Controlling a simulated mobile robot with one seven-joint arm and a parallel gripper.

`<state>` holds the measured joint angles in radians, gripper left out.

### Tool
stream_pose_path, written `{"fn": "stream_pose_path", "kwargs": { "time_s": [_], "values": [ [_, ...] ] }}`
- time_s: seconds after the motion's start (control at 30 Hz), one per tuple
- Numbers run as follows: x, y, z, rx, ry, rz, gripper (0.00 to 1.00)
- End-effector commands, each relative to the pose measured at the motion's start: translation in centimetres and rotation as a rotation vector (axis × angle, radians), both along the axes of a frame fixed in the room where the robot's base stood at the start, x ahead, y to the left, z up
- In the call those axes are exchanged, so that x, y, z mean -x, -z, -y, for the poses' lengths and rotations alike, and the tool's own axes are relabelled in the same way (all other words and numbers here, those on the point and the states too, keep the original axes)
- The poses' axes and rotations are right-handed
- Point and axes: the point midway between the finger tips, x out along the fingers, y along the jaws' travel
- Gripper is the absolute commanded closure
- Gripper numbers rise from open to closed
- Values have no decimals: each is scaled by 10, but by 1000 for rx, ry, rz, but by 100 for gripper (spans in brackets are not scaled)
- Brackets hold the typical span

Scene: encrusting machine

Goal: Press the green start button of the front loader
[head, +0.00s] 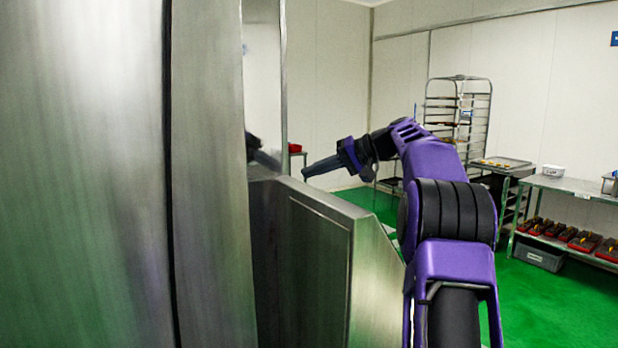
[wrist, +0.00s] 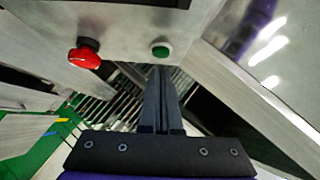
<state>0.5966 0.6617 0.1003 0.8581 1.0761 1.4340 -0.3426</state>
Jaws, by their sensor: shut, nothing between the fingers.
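In the wrist view the green start button (wrist: 160,51) sits in a light ring on a grey metal panel (wrist: 125,40). My gripper (wrist: 160,72) is shut and empty, with its fingertips just below the button in that picture. I cannot tell whether the tips touch it. In the head view my gripper (head: 306,173) points left, by the top edge of the steel machine (head: 320,225). The button does not show in the head view.
A red knob (wrist: 85,54) sits left of the green button on the panel. Slanted metal surfaces (wrist: 260,90) lie close on the right in the wrist view. A rack (head: 458,110) and a steel table (head: 570,185) stand at the back right, with open green floor (head: 545,300) before them.

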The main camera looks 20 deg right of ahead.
Motion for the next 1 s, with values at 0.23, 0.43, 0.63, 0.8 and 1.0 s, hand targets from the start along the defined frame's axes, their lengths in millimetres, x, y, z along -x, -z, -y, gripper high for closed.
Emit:
{"fn": "stream_pose_path", "kwargs": {
  "time_s": [0.23, 0.43, 0.63, 0.8, 1.0],
  "values": [
    [2, 9, -12, -1, -1, 0, 100],
    [2, 9, -13, -1, -1, 0, 100],
    [3, 11, -14, -1, -2, -1, 100],
    [5, 21, -24, -1, -4, 0, 100],
    [6, 22, -28, -1, -9, -6, 100]
  ]
}}
